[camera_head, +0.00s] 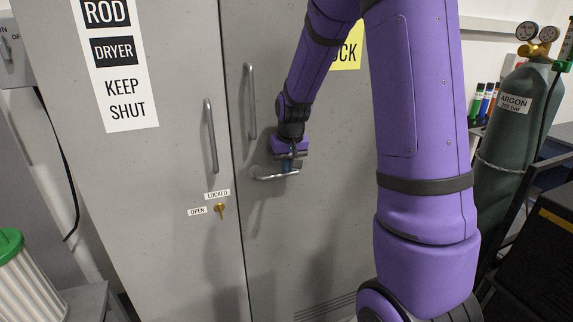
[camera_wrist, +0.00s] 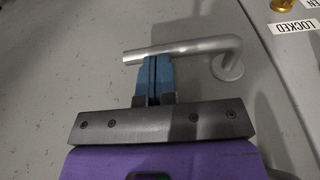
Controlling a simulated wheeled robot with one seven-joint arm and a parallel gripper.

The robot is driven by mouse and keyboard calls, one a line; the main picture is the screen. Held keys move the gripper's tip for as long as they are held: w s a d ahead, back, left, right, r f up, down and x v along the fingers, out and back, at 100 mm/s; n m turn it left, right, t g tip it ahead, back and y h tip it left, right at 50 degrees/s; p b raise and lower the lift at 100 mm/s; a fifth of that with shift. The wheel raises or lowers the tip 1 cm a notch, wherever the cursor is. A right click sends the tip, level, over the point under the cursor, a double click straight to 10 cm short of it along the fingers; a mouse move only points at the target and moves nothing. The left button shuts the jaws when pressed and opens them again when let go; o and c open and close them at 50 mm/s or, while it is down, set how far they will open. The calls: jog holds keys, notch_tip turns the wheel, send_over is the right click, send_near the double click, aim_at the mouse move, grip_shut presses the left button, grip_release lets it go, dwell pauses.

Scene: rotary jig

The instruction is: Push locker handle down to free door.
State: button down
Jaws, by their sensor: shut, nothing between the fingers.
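The locker handle (camera_head: 268,177) is a silver lever on the right-hand grey door (camera_head: 290,240), roughly level, with its mount at its left end in the head view. My gripper (camera_head: 288,169) is shut and empty, over the lever's free right half. In the wrist view the blue fingertips (camera_wrist: 152,62) are together and meet the edge of the lever (camera_wrist: 190,47), near its free end. That view is turned over, so the fingers are on the lever's upper side. They touch it or nearly do; I cannot tell which.
Two upright bar handles, left (camera_head: 211,136) and right (camera_head: 251,102), flank the door seam. A brass key lock (camera_head: 220,209) with LOCKED and OPEN labels is on the left door. A green argon cylinder (camera_head: 510,135) stands at the right. The door below the lever is clear.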

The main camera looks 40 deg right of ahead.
jog(key=shift+d+f+y, duration=0.15)
jog(key=shift+f+y, duration=0.2)
jog(key=shift+y, duration=0.05)
jog(key=shift+s+d+f+t+y, duration=0.1)
jog(key=shift+d+f+t+y, duration=0.1)
jog(key=shift+f+y, duration=0.3)
jog(key=shift+s+d+f+t+y, duration=0.1)
jog(key=shift+f+t+y, duration=0.1)
jog(key=shift+f+y, duration=0.3)
jog(key=shift+w+a+f+m+t+y, duration=0.25)
jog(key=shift+a+f+t+y, duration=0.4)
jog(key=shift+f+y, duration=0.9)
jog(key=shift+w+a+f+m+t+y, duration=0.25)
jog(key=shift+a+f+t+y, duration=0.6)
jog(key=shift+y, duration=1.35)
jog(key=shift+w+a+f+m+t+y, duration=0.1)
jog(key=shift+a+f+m+t+y, duration=0.3)
jog(key=shift+f+y, duration=1.25)
jog(key=shift+r+y, duration=0.25)
jog(key=shift+y, duration=0.05)
